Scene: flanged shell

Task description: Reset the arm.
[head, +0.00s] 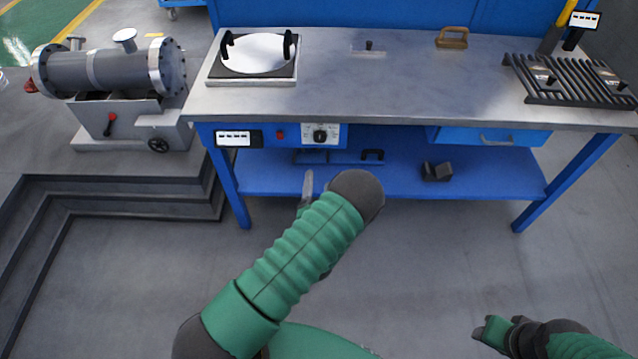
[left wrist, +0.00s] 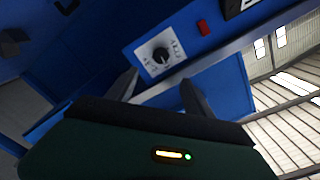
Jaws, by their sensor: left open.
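My left arm, in green sleeving, reaches up through the middle of the head view in front of the workbench. Its gripper (head: 307,190) is partly hidden behind the dark wrist. In the left wrist view the two fingers of the left gripper (left wrist: 158,92) stand apart with nothing between them, facing the blue panel with the dial (left wrist: 160,55). My right gripper (head: 484,330) shows at the lower right of the head view, low and away from the bench; its finger gap is unclear. The flanged shell (head: 110,70), a grey cylinder, lies on its stand at the left.
The workbench (head: 410,85) carries a round white plate with two black handles (head: 258,52), a brown-handled item (head: 452,37) and a black slatted rack (head: 570,80). A blue lower shelf (head: 480,183) holds a dark block (head: 437,171). Floor in front is clear.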

